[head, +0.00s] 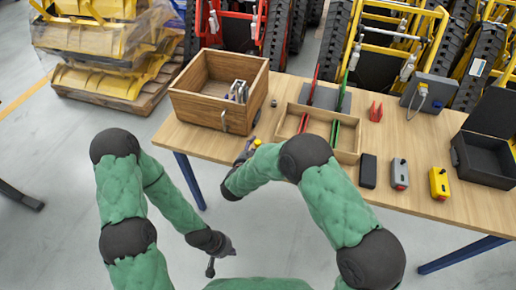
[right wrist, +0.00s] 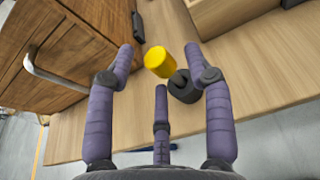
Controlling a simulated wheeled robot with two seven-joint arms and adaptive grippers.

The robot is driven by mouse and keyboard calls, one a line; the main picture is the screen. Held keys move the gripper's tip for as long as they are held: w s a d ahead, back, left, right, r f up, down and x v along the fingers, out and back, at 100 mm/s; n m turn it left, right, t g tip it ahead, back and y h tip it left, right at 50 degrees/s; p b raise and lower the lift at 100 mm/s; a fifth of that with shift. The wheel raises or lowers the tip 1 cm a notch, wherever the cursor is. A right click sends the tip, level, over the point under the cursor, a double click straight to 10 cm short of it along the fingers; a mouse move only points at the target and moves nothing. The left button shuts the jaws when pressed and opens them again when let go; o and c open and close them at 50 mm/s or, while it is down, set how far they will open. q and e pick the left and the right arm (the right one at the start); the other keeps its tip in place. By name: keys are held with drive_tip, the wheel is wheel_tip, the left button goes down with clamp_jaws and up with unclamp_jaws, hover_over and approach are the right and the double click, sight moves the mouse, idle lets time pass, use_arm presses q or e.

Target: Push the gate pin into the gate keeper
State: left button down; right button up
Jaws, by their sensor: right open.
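A yellow cylinder joined to or touching a dark round piece (right wrist: 182,86) lies on the tabletop in the right wrist view; the yellow cylinder (right wrist: 159,62) may be the gate pin. It also shows small in the head view (head: 257,142). My right gripper (right wrist: 161,72) is open, its purple fingers spread around the near side of the cylinder, with no visible grip on it. A black fitting (right wrist: 139,27) on the wooden box's corner may be the gate keeper; I cannot tell. My left gripper (head: 220,260) hangs low off the table's front, open and empty.
The wooden box (head: 194,104) with a metal handle (right wrist: 57,75) stands left of my right gripper. A shallow wooden tray (head: 348,157) with red and green pieces is to the right. Black, grey and yellow (head: 439,183) blocks and an open black case (head: 484,160) lie further right.

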sight(258, 142)
drive_tip(key=x, duration=0.3)
drive_tip(key=shift+f+b, duration=0.1)
drive_tip(key=shift+b, duration=0.2)
clamp_jaws()
drive_tip(key=shift+r+p, duration=0.35)
drive_tip(key=shift+r, duration=0.45)
wheel_tip(258, 142, up, 2)
drive_tip(key=shift+r+p, duration=0.2)
drive_tip(key=shift+p, duration=0.3)
drive_tip(key=s+a+r+p, duration=0.3)
drive_tip(key=s+r, duration=0.6)
drive_tip(key=s, duration=0.4)
drive_tip(key=shift+s+a+p, duration=0.3)
drive_tip(key=shift+p, duration=0.2)
